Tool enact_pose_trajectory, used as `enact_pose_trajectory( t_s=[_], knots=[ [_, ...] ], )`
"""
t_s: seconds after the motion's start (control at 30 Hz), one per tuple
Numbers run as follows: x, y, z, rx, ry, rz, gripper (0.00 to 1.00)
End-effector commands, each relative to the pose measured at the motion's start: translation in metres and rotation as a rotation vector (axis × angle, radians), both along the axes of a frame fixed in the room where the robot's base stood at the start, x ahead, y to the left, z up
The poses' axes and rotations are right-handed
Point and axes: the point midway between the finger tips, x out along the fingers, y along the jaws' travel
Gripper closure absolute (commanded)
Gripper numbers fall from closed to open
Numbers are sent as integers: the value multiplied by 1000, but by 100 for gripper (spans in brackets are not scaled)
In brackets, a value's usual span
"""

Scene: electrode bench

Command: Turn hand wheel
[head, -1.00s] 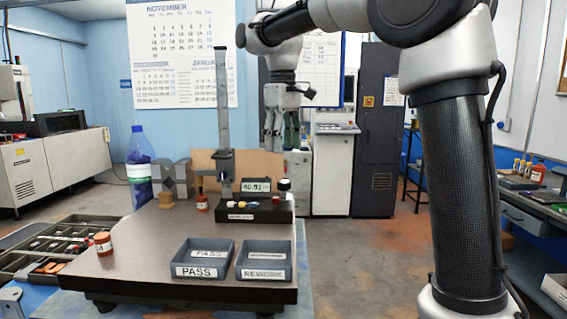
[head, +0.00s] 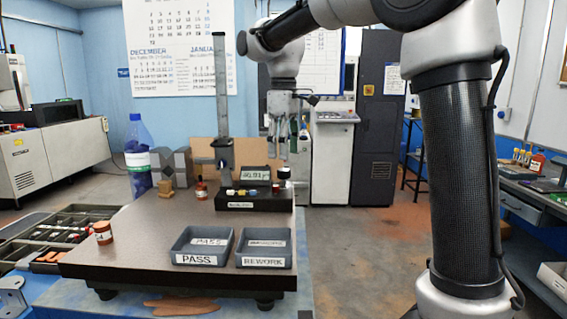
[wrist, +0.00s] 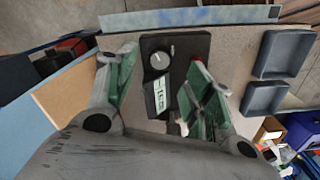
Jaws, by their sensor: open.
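The gauge stand on the dark plate has a black base (head: 240,203) with a display (head: 257,176) and an upright column (head: 222,90). A round knob with a white top (head: 284,175), likely the hand wheel, stands at the base's right end. In the wrist view the knob (wrist: 160,60) is a pale dial beside the display (wrist: 161,95). My gripper (head: 286,148) points down above the knob and is open and empty. In the wrist view its green-padded fingers (wrist: 162,65) spread either side of the knob. No contact is visible.
The PASS tray (head: 202,259) and REWORK tray (head: 263,262) sit at the plate's front. A blue bottle (head: 138,165) stands behind. The plate's middle is clear.

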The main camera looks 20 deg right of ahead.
Motion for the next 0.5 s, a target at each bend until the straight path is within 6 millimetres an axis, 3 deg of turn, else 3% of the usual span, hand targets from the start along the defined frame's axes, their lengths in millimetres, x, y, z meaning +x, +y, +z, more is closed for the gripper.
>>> enact_pose_trajectory(
  t_s=[0.2,0.5],
  knots=[
    [0,0,-36,-1,2,-2,48],
    [0,0,-53,0,0,-2,48]
  ],
)
